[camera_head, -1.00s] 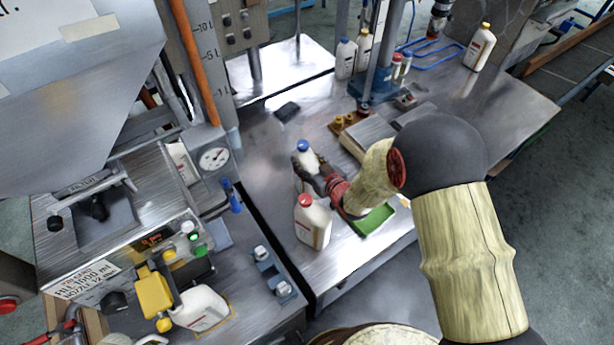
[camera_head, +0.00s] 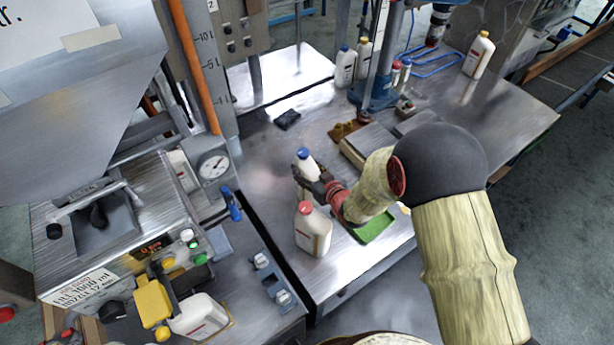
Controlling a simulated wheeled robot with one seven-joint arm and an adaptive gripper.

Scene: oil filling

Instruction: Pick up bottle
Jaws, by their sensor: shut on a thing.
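A white bottle with a blue cap (camera_head: 308,162) is at the middle of the metal table. My gripper (camera_head: 304,179) reaches it from the lower right and is shut on it; the fingers hide its lower part. I cannot tell whether its base touches the table. A larger white bottle with a red cap (camera_head: 313,232) stands upright just in front of my gripper, close to the table's left edge.
A filling machine (camera_head: 120,235) with a white jug (camera_head: 198,314) at its front is on the left. Several bottles, a blue-based stand (camera_head: 372,92) and a white bottle with a yellow cap (camera_head: 479,55) stand farther back. A green pad (camera_head: 377,226) lies beneath my arm.

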